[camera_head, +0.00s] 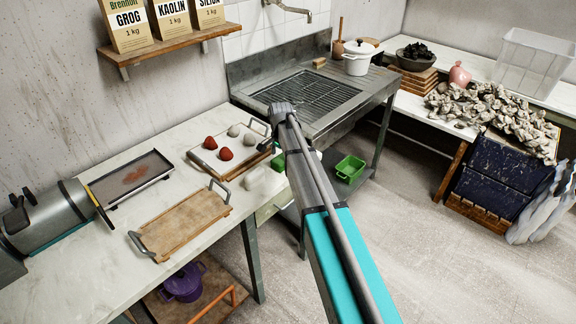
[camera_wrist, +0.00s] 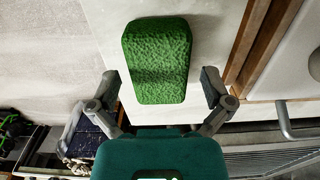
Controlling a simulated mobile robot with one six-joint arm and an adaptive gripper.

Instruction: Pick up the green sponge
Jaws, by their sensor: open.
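The green sponge (camera_wrist: 160,50) shows in the wrist view, a rounded block with a rough top, lying on a pale surface. In the head view a small green patch (camera_head: 278,162) beside my arm looks like the sponge, mostly hidden by the arm. My gripper (camera_wrist: 160,88) is open, with one finger on each side of the sponge's near part. The fingers look apart from the sponge, and how high they are above it is hard to tell. In the head view my gripper is largely hidden behind my arm.
A tray (camera_head: 207,160) with red and pale lumps stands close by on the table. A wooden tray (camera_head: 180,225) with handles lies in front. A metal sink (camera_head: 310,92) stands to the right, with a green bin (camera_head: 350,168) lower down.

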